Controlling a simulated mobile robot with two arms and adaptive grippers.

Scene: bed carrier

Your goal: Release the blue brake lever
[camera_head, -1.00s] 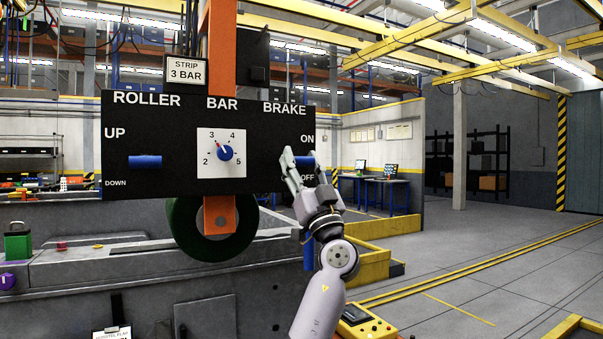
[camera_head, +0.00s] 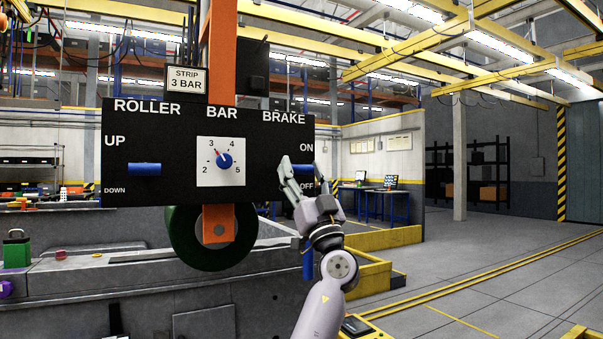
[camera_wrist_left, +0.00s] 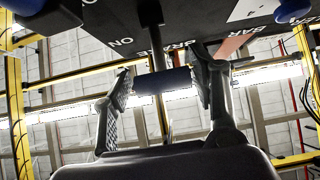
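The blue brake lever (camera_head: 302,167) is a short horizontal bar at the right end of the black control panel (camera_head: 265,185), between the ON and OFF marks. My left gripper (camera_head: 302,168) is in front of it, with one finger at each end of the lever. In the left wrist view the lever (camera_wrist_left: 163,80) lies between the two spread fingers of the gripper (camera_wrist_left: 162,86). Small gaps seem to show at both ends. The fingers partly hide the lever in the head view. My right gripper is not in view.
The panel also carries a blue roller lever (camera_head: 145,169) and a bar dial (camera_head: 224,160) with its red pointer near 3. A sign (camera_head: 186,79) above reads STRIP 3 BAR. Open floor (camera_head: 480,275) lies to the right.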

